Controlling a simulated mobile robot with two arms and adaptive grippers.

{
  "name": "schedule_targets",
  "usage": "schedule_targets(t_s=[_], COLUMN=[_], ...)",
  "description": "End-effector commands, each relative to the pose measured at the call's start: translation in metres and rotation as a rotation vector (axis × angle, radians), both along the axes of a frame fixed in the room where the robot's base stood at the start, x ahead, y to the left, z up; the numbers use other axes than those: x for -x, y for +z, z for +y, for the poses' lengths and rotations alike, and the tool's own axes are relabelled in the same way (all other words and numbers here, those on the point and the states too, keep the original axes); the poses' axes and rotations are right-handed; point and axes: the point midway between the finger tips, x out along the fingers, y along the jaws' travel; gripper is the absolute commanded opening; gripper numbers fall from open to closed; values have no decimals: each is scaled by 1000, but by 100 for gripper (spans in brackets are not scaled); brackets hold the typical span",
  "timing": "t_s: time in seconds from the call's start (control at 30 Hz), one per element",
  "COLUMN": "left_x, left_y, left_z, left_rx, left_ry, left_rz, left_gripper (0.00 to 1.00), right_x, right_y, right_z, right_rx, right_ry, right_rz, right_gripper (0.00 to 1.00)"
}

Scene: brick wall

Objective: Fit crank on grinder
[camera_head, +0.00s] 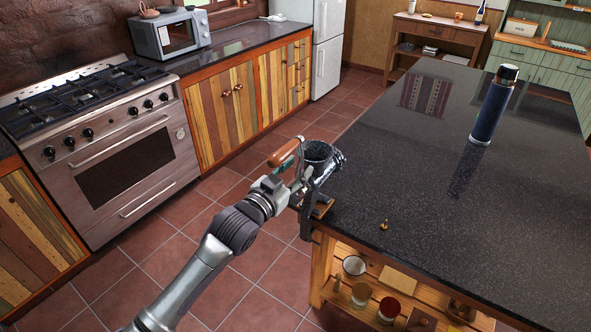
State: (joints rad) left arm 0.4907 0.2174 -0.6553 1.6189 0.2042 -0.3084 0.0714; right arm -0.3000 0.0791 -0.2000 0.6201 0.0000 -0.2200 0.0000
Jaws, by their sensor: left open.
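The grinder (320,158) is a dark metal body with a round open hopper, mounted at the near left edge of the island countertop. The crank's brown wooden handle (284,152) shows just left of the hopper, tilted. My left gripper (297,176) is open and right beside the grinder and the crank, below the handle. Gripper and crank overlap in the picture, so I cannot tell whether the crank sits on the grinder's shaft. A small brass piece (384,225) stands on the countertop to the right of the grinder. My right gripper is not in view.
A dark blue bottle (492,108) stands on the dark stone countertop (440,190), which is otherwise mostly clear. Jars, including a red-lidded one (389,308), stand on the shelf below. A stove (110,150) is at the left, with tiled floor between.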

Motion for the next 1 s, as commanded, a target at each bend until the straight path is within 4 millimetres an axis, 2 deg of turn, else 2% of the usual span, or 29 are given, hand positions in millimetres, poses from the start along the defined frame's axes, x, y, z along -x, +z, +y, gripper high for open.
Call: schedule_targets(t_s=[0.07, 0.43, 1.0], left_x=[0, 4, 47], left_y=[-2, 0, 0], left_z=[0, 3, 33], left_rx=[-2, -2, -2], left_ry=[1, 1, 1], left_rz=[3, 2, 2], left_gripper=[38, 38, 38], right_x=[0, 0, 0], right_y=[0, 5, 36], right_z=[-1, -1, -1], right_rx=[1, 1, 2], right_ry=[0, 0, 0], right_rz=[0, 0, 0], right_gripper=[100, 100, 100])
